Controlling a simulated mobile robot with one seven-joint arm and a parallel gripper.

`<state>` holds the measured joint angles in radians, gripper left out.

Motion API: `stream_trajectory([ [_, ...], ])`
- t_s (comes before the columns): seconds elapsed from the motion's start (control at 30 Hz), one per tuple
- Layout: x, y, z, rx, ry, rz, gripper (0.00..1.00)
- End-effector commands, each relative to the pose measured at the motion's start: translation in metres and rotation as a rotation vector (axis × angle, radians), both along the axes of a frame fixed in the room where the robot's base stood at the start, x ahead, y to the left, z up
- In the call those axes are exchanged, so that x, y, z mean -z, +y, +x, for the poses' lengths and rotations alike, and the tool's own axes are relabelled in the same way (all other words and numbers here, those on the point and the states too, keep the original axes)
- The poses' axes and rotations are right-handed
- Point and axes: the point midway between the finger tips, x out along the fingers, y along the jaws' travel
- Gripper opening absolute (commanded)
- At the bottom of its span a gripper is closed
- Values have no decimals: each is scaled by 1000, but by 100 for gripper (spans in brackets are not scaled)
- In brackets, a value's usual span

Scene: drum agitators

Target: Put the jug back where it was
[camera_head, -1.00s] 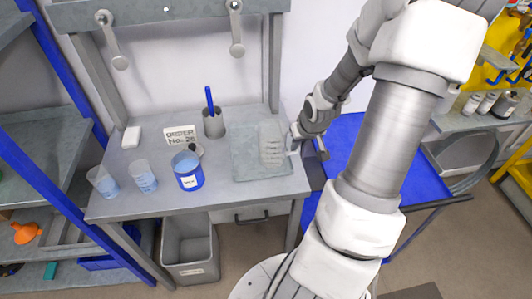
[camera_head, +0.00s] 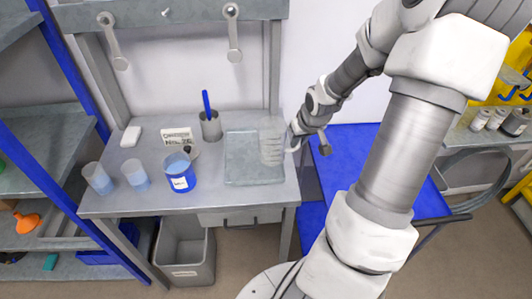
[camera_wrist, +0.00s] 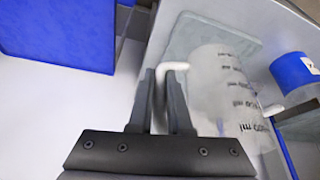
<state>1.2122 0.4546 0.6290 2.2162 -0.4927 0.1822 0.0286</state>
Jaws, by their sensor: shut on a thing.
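The jug (camera_head: 272,148) is clear, with dark measuring marks and a pale handle. In the head view it is upright at the right part of the grey-green mat (camera_head: 240,172) on the workbench. My gripper (camera_head: 298,141) is on its right side. In the wrist view my gripper (camera_wrist: 163,82) has its two dark fingers shut around the handle, and the jug's body (camera_wrist: 228,95) is to the right of the fingers. The jug looks empty. I cannot tell whether its base touches the mat.
A blue-labelled can (camera_head: 180,180), two beakers of blue liquid (camera_head: 98,178) (camera_head: 136,174), an order card (camera_head: 177,136) and a grey cup with a blue stick (camera_head: 211,126) stand left of the mat. A blue table (camera_head: 350,150) is at right. A grey bin (camera_head: 185,250) stands below.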

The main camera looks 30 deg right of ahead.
Motion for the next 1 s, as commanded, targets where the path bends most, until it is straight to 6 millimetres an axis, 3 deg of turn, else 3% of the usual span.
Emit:
stream_trajectory([
  [0.4,46,7,73,-6,1,1,0],
  [0.6,61,9,100,-2,0,1,0],
  [0.77,67,8,105,-1,1,0,0],
  [1.0,101,9,104,-2,3,1,0],
])
